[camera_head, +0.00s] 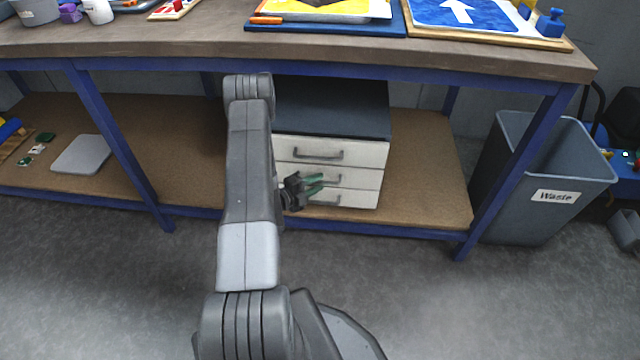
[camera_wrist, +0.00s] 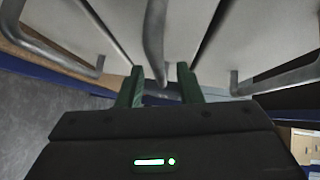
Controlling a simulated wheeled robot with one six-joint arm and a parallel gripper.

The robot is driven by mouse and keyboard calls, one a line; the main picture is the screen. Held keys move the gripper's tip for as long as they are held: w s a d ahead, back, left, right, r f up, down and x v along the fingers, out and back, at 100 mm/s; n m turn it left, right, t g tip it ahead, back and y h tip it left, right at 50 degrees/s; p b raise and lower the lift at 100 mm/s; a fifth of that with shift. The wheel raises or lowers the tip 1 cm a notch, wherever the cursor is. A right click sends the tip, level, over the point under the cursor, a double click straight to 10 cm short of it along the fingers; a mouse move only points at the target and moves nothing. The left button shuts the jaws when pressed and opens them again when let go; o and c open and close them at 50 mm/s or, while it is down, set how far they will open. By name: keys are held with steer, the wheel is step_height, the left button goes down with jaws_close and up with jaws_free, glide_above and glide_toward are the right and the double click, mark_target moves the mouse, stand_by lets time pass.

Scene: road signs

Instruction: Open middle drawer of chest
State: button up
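The chest (camera_head: 335,110) has a dark top and three white drawers with grey bar handles. It stands on the shelf under the workbench, and its drawers look shut. The middle drawer (camera_head: 366,178) has its handle (camera_head: 333,179) partly behind my gripper. My gripper (camera_head: 318,184) has green fingers and is at the front of the chest. In the wrist view my gripper (camera_wrist: 160,82) is open, with the middle handle (camera_wrist: 154,45) reaching between the fingertips. A gap shows on each side of that handle. Other handles show at the left (camera_wrist: 60,55) and right (camera_wrist: 275,80).
The workbench (camera_head: 200,45) overhangs the chest, with blue legs on both sides. A grey waste bin (camera_head: 510,190) stands at the right. The shelf (camera_head: 430,180) is bare beside the chest. The floor in front is clear. Signs (camera_head: 450,14) lie on the bench.

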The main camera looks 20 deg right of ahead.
steer(key=shift+x, duration=1)
jaws_close()
steer(key=shift+a, duration=0.1)
